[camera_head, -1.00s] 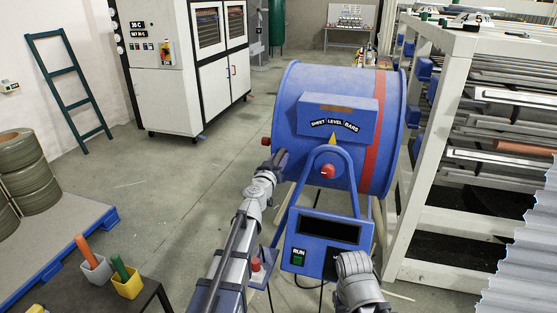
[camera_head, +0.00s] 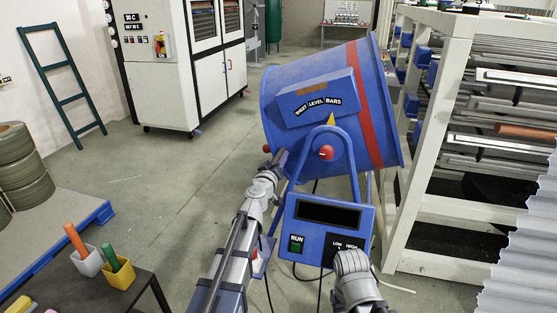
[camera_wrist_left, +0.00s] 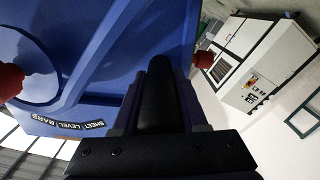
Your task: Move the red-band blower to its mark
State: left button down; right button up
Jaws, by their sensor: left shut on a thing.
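The blower (camera_head: 318,120) is a large blue drum with a red band (camera_head: 375,110) around its right part. It sits on a tube stand with a control box (camera_head: 328,229) in front, and its drum is tilted, right end up. My left gripper (camera_head: 279,158) is at the drum's lower left edge and is shut on part of the blower; the gripped part is mostly hidden. In the left wrist view the blue casing (camera_wrist_left: 85,60) fills the left, close to the dark gripper. My right arm shows at the lower right, but its jaws do not show. I cannot make out a floor mark.
A white rack (camera_head: 435,150) with bars stands close to the blower's right. Corrugated sheets (camera_head: 525,260) are at the lower right. A white cabinet (camera_head: 165,75), a ladder (camera_head: 62,85) and a pallet (camera_head: 60,245) stand left. The floor (camera_head: 185,180) between is clear.

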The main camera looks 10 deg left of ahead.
pick_arm(q)
jog(key=shift+c, duration=2.2)
grip_release()
jog(key=s, duration=0.7)
jog(key=shift+s+a, duration=0.2)
jog(key=shift+s, duration=0.2)
jog(key=shift+s, duration=0.1)
